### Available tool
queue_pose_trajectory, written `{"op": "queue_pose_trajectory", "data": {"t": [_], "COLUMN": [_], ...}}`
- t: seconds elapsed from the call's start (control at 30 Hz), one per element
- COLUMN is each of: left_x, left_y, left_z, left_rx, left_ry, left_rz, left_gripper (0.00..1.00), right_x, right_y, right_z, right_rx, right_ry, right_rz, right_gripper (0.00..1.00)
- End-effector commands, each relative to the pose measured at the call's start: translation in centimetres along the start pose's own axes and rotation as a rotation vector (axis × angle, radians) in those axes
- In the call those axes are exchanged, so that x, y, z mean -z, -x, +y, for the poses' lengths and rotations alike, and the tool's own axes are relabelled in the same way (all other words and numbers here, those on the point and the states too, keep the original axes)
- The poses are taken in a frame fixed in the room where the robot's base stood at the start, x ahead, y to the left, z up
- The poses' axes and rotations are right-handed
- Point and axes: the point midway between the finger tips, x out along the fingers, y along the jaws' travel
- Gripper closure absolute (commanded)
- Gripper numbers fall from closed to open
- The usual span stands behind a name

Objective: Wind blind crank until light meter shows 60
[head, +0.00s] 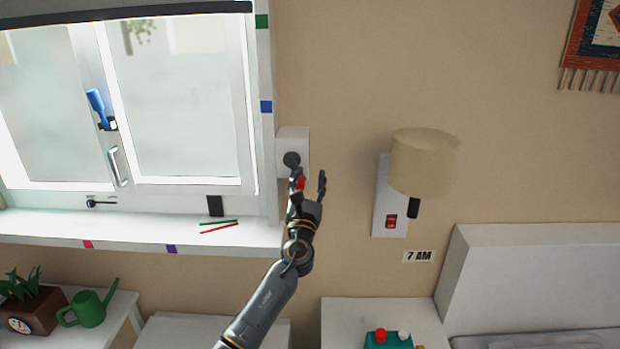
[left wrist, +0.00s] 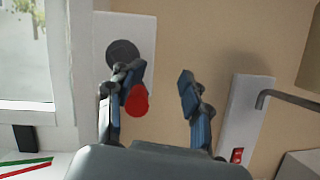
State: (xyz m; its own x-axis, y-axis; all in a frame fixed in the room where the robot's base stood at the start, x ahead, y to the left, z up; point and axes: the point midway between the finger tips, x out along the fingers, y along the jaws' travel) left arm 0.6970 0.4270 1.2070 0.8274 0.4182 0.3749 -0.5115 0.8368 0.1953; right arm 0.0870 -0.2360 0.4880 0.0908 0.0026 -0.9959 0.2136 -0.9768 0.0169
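The blind crank has a white wall box (head: 293,140), a dark round hub (head: 291,159) and a red knob (head: 300,184), right of the window. My left gripper (head: 309,181) is open at the crank. In the left wrist view, the gripper (left wrist: 154,82) has the red knob (left wrist: 136,100) close to the inner side of its left finger, which partly covers it; contact cannot be told. The right finger stands well apart from the knob. The blind's dark lower edge (head: 120,13) is near the window top. No light meter reading is legible. My right gripper is out of view.
A wall lamp (head: 424,163) with a red switch (head: 391,221) is right of the crank. A black block (head: 214,205) and red and green sticks (head: 219,228) lie on the sill. A green watering can (head: 88,310) stands lower left.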

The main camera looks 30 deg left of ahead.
Motion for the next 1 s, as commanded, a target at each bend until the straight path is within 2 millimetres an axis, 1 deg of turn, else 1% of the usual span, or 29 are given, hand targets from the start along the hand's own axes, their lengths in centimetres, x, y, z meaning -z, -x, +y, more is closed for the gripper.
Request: {"op": "queue_pose_trajectory", "data": {"t": [0.03, 0.17, 0.3, 0.5, 0.6, 0.7, 1.0], "left_x": [0.3, 0.3, 0.4, 0.3, 0.2, 0.1, 0.1], "left_y": [0.9, 3.5, 6.7, 10.0, 11.0, 11.4, 11.5], "left_z": [-0.2, -0.3, -0.3, -0.3, -0.2, -0.2, -0.2], "left_rx": [0.004, 0.007, 0.008, 0.007, 0.005, 0.004, 0.004], "left_ry": [0.002, 0.001, 0.002, 0.001, 0.001, 0.002, 0.002], "left_rz": [0.004, 0.007, 0.009, 0.007, 0.006, 0.004, 0.003], "left_gripper": [0.53, 0.53, 0.53, 0.53, 0.53, 0.53, 0.53], "right_x": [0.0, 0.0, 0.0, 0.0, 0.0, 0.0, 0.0], "right_y": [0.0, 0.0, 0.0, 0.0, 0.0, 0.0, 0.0], "right_z": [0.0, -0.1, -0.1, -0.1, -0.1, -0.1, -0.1], "right_rx": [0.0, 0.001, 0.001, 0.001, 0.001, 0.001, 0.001], "right_ry": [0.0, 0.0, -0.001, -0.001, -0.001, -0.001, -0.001], "right_rz": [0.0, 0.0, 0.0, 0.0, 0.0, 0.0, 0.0], "right_gripper": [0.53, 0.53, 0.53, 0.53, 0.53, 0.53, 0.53]}}
